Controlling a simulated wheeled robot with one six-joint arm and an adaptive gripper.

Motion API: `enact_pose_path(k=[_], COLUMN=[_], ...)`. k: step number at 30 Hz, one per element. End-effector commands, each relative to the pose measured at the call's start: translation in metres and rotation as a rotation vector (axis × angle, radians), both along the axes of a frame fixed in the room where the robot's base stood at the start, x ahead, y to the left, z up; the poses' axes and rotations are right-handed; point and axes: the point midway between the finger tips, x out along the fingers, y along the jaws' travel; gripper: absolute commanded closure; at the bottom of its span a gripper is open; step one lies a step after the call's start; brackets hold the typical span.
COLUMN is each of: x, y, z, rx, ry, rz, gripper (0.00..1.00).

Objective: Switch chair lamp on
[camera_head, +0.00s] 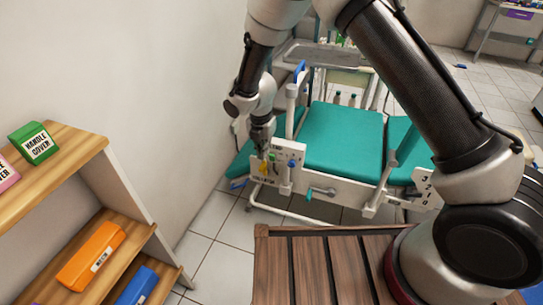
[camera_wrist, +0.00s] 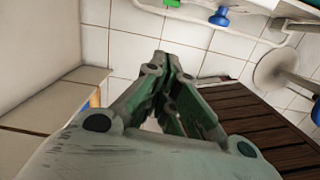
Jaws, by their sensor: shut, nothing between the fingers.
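The teal dental chair (camera_head: 340,138) stands ahead in the head view. A white control panel (camera_head: 297,149) is fixed at its left end, with a blue knob (camera_head: 291,163), and yellow (camera_head: 263,168) and green parts beside it. My gripper (camera_head: 264,150) is shut and empty, pointing down in front of the panel's left part and hiding some of it. In the wrist view the closed fingertips (camera_wrist: 165,62) are apart from the green knob (camera_wrist: 171,3) and blue knob (camera_wrist: 220,17) at the top edge. I cannot make out the lamp or its state.
A wooden shelf (camera_head: 75,160) with a green box (camera_head: 34,143), an orange box (camera_head: 92,255) and a blue box (camera_head: 137,287) is at the left. A brown slatted surface (camera_head: 310,270) lies in front. A metal tray (camera_head: 325,54) is behind the panel. The wall is close on the left.

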Motion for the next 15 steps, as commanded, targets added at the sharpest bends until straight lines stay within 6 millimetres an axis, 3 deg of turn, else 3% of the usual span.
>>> enact_pose_path(k=[15], x=[0.0005], y=[-0.0001], z=[-0.0015], rx=[-0.003], ry=[0.001], rz=[0.079], gripper=[1.00])
